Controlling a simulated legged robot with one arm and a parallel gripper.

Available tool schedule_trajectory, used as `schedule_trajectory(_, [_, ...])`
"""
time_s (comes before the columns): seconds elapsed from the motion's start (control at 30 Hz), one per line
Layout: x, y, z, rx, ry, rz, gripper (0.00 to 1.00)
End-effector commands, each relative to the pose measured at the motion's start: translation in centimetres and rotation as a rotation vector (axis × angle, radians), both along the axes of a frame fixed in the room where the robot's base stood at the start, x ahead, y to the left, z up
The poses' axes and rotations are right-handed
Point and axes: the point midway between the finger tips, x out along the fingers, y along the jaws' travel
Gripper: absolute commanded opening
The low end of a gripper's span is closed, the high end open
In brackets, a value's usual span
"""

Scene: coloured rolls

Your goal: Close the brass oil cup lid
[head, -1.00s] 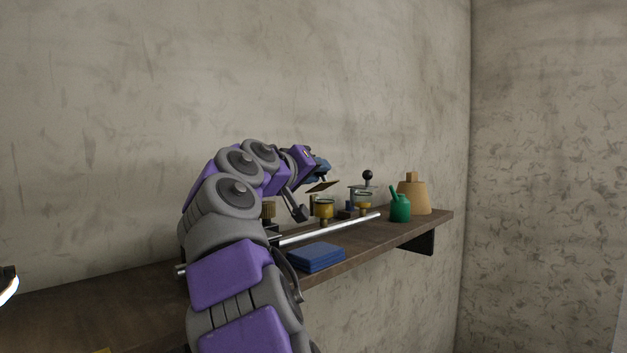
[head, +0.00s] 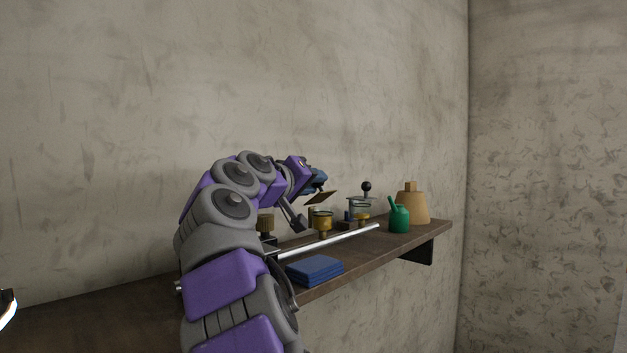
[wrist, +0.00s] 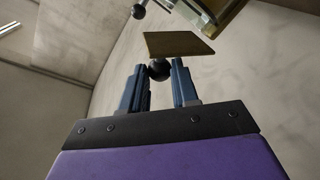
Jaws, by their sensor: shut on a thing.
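A thin brass-coloured lid plate (head: 321,197) hangs tilted above a brass oil cup (head: 321,222) on the shelf. A gap shows between plate and cup; I cannot make out a hinge. My gripper (head: 320,178) is at the upper side of the plate. In the wrist view my gripper's blue fingers (wrist: 160,75) stand either side of a black ball knob (wrist: 159,69), shut on it. The lid plate (wrist: 180,43) shows just beyond the knob. Part of a brass and glass body (wrist: 215,12) shows at the top right edge.
A metal rail (head: 325,242) runs along the wooden shelf (head: 390,245). To the right are a second brass cup (head: 362,218), a jar with a black knob (head: 366,187), a green oil can (head: 400,218) and a tan container (head: 412,207). A blue stack (head: 315,269) lies in front.

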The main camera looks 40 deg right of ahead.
Motion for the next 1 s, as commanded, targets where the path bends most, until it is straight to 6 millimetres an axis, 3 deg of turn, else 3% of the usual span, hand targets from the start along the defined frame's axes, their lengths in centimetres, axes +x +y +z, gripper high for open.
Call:
schedule_trajectory(0.1, [0.2, 0.0, -0.3, 0.003, 0.002, 0.003, 0.0])
schedule_trajectory(0.13, [0.2, 0.0, -0.3, 0.003, 0.002, 0.003, 0.3])
schedule_trajectory(0.4, [0.0, 0.0, -0.2, 0.002, 0.001, 0.001, 0.54])
schedule_trajectory(0.77, [-0.3, 0.7, 0.0, 0.001, 0.0, 0.001, 0.54])
schedule_trajectory(1.0, [-1.5, 4.8, 0.5, -0.002, -0.002, 0.001, 0.54])
